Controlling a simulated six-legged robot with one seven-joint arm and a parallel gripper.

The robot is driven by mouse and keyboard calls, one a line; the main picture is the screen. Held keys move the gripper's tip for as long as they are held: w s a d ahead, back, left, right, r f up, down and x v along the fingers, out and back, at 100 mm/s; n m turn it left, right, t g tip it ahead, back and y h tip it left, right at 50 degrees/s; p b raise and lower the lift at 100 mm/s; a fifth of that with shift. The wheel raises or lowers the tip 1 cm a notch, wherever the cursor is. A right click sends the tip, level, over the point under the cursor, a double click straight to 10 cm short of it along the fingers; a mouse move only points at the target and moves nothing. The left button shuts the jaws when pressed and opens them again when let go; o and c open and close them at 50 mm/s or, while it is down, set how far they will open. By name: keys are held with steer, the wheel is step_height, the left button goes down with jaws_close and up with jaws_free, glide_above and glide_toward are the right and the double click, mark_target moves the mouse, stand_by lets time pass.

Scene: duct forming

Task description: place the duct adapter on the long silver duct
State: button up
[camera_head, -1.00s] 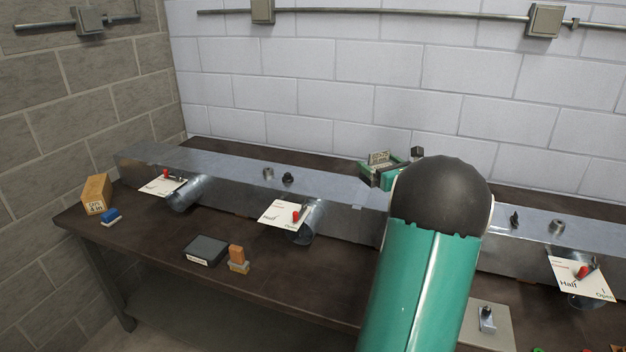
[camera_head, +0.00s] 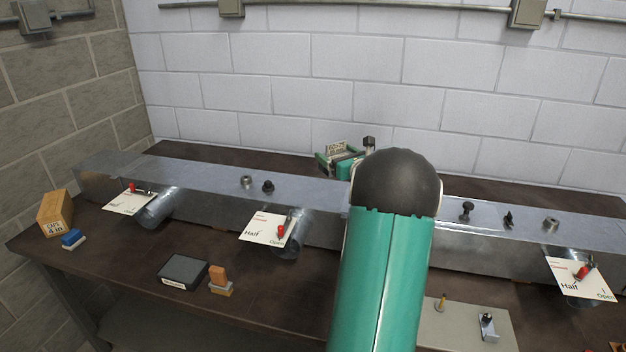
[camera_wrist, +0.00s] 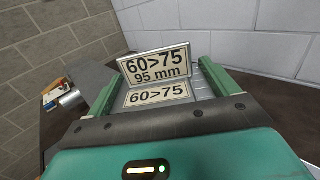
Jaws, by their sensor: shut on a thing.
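The long silver duct (camera_head: 320,192) runs lengthwise along the dark table. Several round stubs on its front carry white "Half/Open" cards with red levers. My gripper (camera_head: 343,163) is beyond my green arm, near the duct's back edge in the picture; its height above the duct is unclear. In the wrist view my gripper (camera_wrist: 158,92) is shut on a grey piece, apparently the duct adapter (camera_wrist: 196,87), with labels "60>75 95 mm" and "60>75". The adapter's upright label (camera_head: 342,147) also shows in the head view. Its underside is hidden.
Small fittings (camera_head: 268,186) and (camera_head: 508,219) stand on the duct's top. In front lie a dark box (camera_head: 184,270), an orange-topped block (camera_head: 219,279), a blue block (camera_head: 72,238) and a wooden box (camera_head: 54,212). A pale plate (camera_head: 458,325) holds small parts. A block wall (camera_head: 260,90) stands behind.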

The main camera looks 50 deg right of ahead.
steer(key=w+f, duration=0.2)
steer(key=w+a+f, duration=0.1)
steer(key=w+f, duration=0.2)
steer(key=shift+w+f, duration=0.1)
steer(key=shift+f, duration=0.25)
steer(key=shift+w+a+f, duration=0.1)
steer(key=shift+w+f, duration=0.1)
steer(key=shift+f, duration=0.5)
steer(key=shift+w+f, duration=0.15)
steer(key=shift+f, duration=0.5)
steer(key=shift+w+a+f, duration=0.1)
steer(key=shift+w+f, duration=0.1)
steer(key=shift+f, duration=0.5)
steer(key=shift+f, duration=0.1)
